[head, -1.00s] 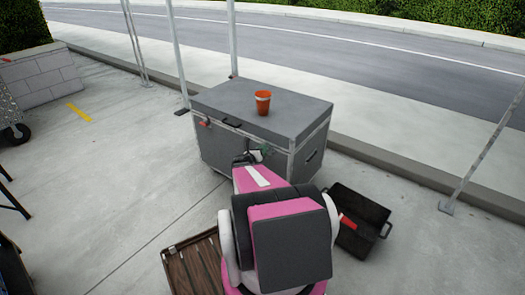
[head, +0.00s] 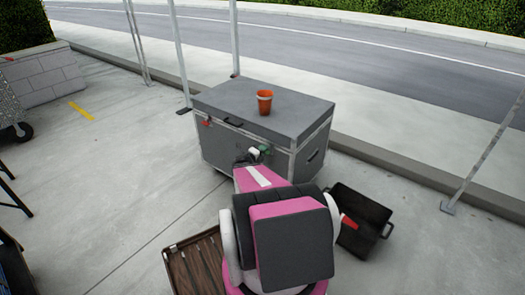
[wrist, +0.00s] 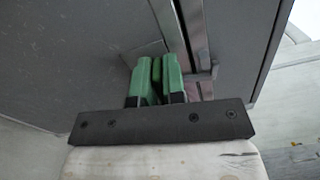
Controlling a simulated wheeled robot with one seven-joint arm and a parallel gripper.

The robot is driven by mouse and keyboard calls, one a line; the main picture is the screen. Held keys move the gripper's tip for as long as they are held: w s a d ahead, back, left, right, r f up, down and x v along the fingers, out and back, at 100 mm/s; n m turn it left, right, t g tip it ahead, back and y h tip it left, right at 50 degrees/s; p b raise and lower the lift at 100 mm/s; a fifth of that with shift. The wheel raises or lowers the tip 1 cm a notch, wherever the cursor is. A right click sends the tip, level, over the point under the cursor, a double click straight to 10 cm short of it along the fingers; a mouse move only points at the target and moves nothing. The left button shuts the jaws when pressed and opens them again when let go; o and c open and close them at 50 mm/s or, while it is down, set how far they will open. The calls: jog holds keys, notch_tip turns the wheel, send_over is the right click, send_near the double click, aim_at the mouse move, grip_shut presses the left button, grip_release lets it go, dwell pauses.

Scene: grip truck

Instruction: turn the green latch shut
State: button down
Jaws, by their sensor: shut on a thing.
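The green latch (head: 265,148) is on the front of the grey case (head: 225,152), near its right corner and just under the lid. In the wrist view the latch (wrist: 157,70) is a thin green piece between the two green finger pads of my gripper (wrist: 157,80). My gripper is shut on it. The pads hide most of the latch, so its exact angle is hard to tell. In the head view my gripper (head: 254,154) is at the case front, partly hidden by my arm. A red latch (head: 206,122) sits at the front left of the case.
An orange cup (head: 264,102) stands on the closed lid. A black open bin (head: 370,212) with a red thing in it is on the ground at right. Metal poles stand behind the case.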

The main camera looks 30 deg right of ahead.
jog(key=shift+f+n, duration=0.15)
jog(key=shift+n, duration=0.85)
jog(key=c, duration=1.2)
grip_release()
jog(key=shift+a, duration=0.1)
jog(key=v, duration=1)
jog(key=shift+a, duration=0.35)
jog(key=shift+s, duration=0.1)
